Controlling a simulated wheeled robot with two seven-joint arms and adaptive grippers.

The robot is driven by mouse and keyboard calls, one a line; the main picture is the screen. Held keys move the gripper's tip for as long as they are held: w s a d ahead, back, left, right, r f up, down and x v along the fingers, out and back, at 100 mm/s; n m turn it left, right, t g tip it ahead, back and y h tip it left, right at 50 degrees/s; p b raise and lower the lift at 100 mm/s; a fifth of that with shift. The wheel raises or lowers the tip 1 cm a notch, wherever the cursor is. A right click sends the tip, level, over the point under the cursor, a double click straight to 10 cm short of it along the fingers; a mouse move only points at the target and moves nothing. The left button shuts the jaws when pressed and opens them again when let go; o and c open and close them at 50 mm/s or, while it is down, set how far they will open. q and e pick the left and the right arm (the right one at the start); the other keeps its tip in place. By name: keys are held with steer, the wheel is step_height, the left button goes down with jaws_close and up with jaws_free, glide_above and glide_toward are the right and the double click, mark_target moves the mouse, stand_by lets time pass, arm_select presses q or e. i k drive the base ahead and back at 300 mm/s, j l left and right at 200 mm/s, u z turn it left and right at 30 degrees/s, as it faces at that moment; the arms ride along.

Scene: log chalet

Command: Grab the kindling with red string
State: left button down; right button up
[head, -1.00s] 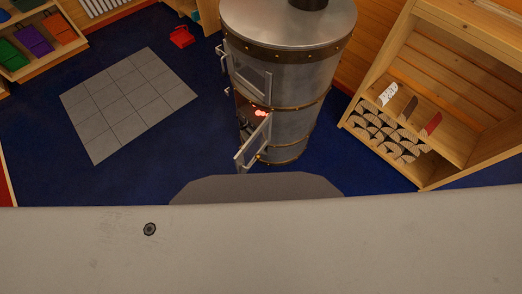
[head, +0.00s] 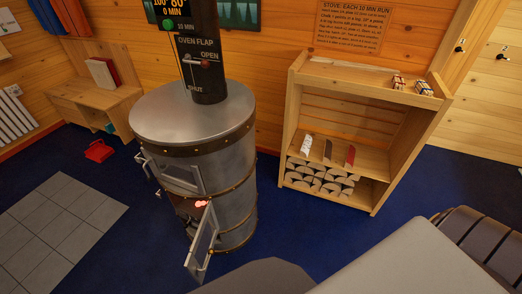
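Two small bundles that look like kindling lie on top of the wooden shelf unit (head: 370,75). The left bundle (head: 398,82) shows pale and reddish colours. The right bundle (head: 423,89) shows pale wood with reddish and bluish marks. Both are too small for me to tell the string colours surely. Neither of my grippers is in view, so their distance to the bundles does not show.
A round metal stove (head: 195,130) stands left of the shelf unit, its lower door (head: 201,243) open on a red glow. Split logs (head: 318,178) fill the unit's bottom. A red item (head: 98,151) lies on the blue floor (head: 290,225). A dark ribbed object (head: 480,240) is at lower right.

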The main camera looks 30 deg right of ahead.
mark_target(397, 83)
steer(key=z, duration=2)
